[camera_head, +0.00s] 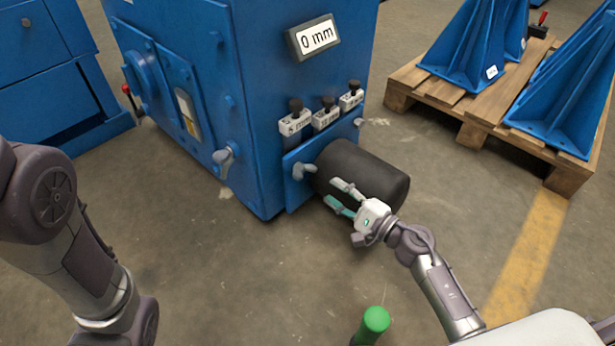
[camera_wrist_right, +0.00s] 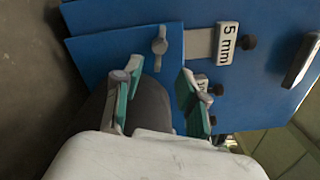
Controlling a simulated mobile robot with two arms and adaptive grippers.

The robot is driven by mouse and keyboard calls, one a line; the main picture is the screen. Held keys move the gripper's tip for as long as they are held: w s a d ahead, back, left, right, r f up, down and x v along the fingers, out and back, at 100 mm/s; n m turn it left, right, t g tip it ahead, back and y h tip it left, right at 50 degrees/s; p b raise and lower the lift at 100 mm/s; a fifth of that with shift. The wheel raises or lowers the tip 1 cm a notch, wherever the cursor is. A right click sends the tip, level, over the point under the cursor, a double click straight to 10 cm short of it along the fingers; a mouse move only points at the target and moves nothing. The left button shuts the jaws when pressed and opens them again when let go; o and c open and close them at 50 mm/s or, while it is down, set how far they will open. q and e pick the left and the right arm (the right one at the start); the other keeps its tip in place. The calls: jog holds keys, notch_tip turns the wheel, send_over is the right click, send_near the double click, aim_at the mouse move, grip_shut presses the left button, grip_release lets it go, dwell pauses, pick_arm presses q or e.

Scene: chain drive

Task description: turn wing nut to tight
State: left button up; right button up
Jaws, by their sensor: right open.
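A grey wing nut (camera_head: 303,171) sits on the blue motor plate (camera_head: 291,190) at the machine's front, beside the dark motor cylinder (camera_head: 365,180). In the right wrist view the wing nut (camera_wrist_right: 159,45) stands ahead of the fingers, on the blue plate. My right gripper (camera_head: 334,193) is open and empty, in front of the cylinder and to the lower right of the nut, apart from it. Its two green-sided fingers (camera_wrist_right: 154,84) are spread in the wrist view. Two other wing nuts show, one on the left face (camera_head: 224,158) and one at the right edge (camera_head: 361,122). My left gripper is out of view.
Labelled slides with black knobs (camera_head: 296,122) sit above the motor plate, one reading 5 mm. A sign (camera_head: 314,37) reads 0 mm. A green-topped post (camera_head: 376,320) stands in front. A pallet (camera_head: 470,125) with blue brackets is at right. Floor left of the motor is clear.

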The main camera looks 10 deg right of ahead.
aim_at(304, 171)
jog(key=b+x, duration=0.2)
jog(key=x, duration=0.8)
grip_shut()
